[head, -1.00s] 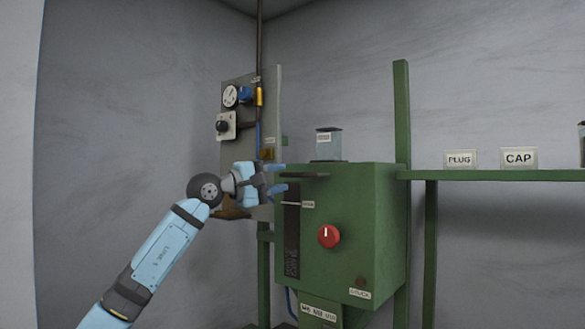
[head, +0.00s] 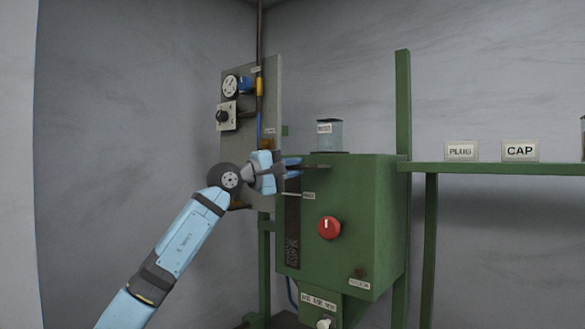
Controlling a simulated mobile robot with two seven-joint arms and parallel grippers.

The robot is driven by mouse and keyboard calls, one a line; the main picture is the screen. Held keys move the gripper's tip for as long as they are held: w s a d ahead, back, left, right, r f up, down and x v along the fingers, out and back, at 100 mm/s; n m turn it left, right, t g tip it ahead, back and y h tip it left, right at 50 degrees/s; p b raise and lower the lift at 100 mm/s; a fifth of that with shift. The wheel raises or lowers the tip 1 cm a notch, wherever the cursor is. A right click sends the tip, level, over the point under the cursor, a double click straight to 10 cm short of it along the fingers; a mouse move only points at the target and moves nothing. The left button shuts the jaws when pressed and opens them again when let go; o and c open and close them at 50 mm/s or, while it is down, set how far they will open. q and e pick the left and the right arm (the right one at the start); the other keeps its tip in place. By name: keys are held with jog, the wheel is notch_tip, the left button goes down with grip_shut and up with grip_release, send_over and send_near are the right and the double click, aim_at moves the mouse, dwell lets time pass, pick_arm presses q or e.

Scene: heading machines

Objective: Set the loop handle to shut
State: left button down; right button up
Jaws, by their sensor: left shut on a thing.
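A dark flat bar (head: 319,167), which looks to be the loop handle, runs across the upper front of the green machine box (head: 362,215). My left gripper (head: 297,168) is at the box's upper left corner. Its light blue fingers are close together around the left end of the bar and hide that end. The handle's full shape cannot be made out. My right gripper is not in view.
A red knob (head: 329,228) is on the box front, and a clear jar (head: 329,136) stands on top. A grey panel (head: 254,190) with a gauge and pipes is behind my left arm. A green shelf (head: 500,169) with PLUG and CAP signs is at the right.

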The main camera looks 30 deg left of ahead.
pick_arm(q)
jog(key=w, duration=0.2)
jog(key=w+p, duration=0.1)
jog(key=w, duration=0.2)
jog(key=shift+w+d+r, duration=0.1)
jog(key=shift+w+d, duration=0.15)
jog(key=shift+w, duration=0.4)
jog(key=shift+s, duration=0.15)
jog(key=c, duration=1.4)
grip_release()
jog(key=shift+o, duration=1.3)
jog(key=shift+w, duration=0.25)
